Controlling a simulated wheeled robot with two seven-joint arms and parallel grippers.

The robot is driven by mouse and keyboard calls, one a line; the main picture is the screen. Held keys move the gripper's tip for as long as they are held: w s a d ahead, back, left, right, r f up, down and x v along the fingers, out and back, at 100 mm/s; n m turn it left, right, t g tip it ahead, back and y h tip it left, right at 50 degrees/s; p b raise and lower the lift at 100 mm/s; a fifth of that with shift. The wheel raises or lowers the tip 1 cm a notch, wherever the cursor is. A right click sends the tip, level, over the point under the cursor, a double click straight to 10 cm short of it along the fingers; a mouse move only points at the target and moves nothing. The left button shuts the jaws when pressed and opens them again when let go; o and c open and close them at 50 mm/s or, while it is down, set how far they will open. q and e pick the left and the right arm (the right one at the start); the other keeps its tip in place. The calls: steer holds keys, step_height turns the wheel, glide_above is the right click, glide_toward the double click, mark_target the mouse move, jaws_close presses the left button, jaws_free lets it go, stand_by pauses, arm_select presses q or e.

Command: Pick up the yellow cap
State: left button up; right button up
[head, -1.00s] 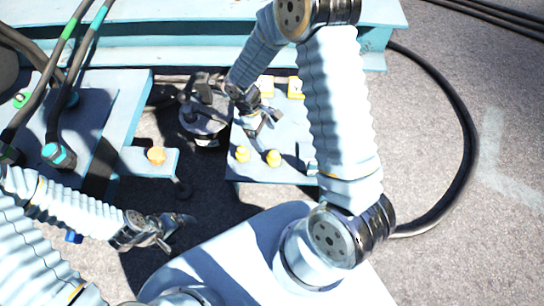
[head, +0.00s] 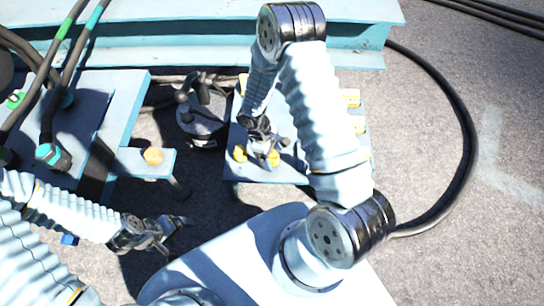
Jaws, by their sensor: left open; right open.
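Two yellow caps stand on the light-blue plate (head: 245,174) under my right gripper: a left cap (head: 240,153) and a right cap (head: 273,158). Another yellow cap (head: 153,156) sits on a blue bracket to the left. More yellow pieces show at the plate's right side, one of them (head: 351,97) partly behind my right arm. My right gripper (head: 268,150) points down with open jaws, just above or beside the two front caps; contact cannot be told. My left gripper (head: 178,228) is open and empty, low over shadowed ground.
A dark round device (head: 203,122) stands left of the plate. Black cables with green and teal bands (head: 62,60) run down to connectors at the left. A thick black cable (head: 470,140) curves over open ground at the right. A blue beam (head: 180,55) crosses the back.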

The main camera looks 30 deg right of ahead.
steer(key=shift+c, duration=0.4)
steer(key=c, duration=1.2)
steer(key=shift+r, duration=0.1)
